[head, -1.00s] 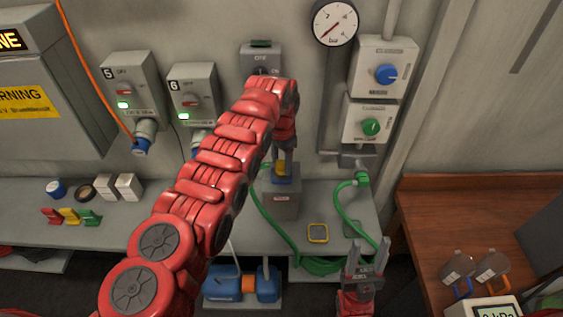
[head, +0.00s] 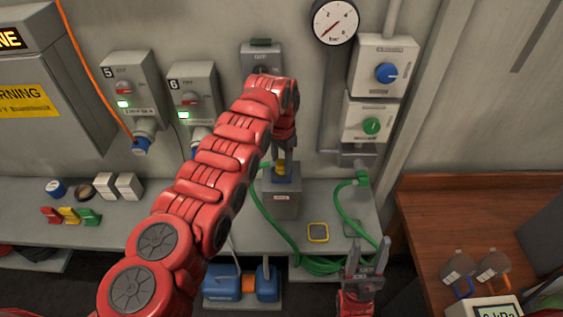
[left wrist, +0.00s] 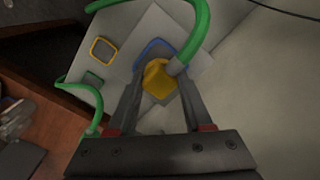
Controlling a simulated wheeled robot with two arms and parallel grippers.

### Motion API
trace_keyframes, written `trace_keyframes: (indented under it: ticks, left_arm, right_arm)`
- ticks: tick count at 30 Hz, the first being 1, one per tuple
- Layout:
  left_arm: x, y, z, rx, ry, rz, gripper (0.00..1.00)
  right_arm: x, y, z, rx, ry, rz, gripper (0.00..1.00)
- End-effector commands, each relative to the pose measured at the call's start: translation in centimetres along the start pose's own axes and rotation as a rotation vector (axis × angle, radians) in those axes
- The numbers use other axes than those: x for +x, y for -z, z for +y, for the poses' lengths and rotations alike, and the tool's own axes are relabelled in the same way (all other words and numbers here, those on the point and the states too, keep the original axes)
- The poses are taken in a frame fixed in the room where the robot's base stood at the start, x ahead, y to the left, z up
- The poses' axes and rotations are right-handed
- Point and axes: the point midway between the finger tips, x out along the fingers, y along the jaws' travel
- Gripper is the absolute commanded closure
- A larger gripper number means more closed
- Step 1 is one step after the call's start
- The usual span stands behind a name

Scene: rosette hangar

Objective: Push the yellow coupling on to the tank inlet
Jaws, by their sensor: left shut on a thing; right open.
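My left gripper (left wrist: 158,88) is shut on the yellow coupling (left wrist: 158,78) on the end of the green hose (left wrist: 196,35). In the head view the coupling (head: 281,160) is a small yellow patch under my left gripper (head: 282,152), largely covered by it. It is just above the blue ring at the top of the grey tank (head: 282,204). The blue ring (left wrist: 152,46) also shows beside the coupling in the left wrist view. The inlet is hidden, so I cannot tell whether the coupling touches it. My right gripper (head: 368,256) is open and empty, in front of the bench.
A yellow-framed square (head: 318,232) lies there. Wall boxes and a pressure gauge (head: 335,22) are behind. A wooden table (head: 430,205) stands at the right.

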Motion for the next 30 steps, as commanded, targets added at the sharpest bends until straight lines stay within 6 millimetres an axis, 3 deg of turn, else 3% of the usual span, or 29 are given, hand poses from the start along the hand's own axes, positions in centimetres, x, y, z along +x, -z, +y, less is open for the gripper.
trace_keyframes:
  ticks: [30]
  left_arm:
    - [-0.03,0.04,-0.02,0.000,0.000,0.001,0.99]
  right_arm:
    - [-0.85,-0.15,-0.04,0.000,0.000,0.000,0.50]
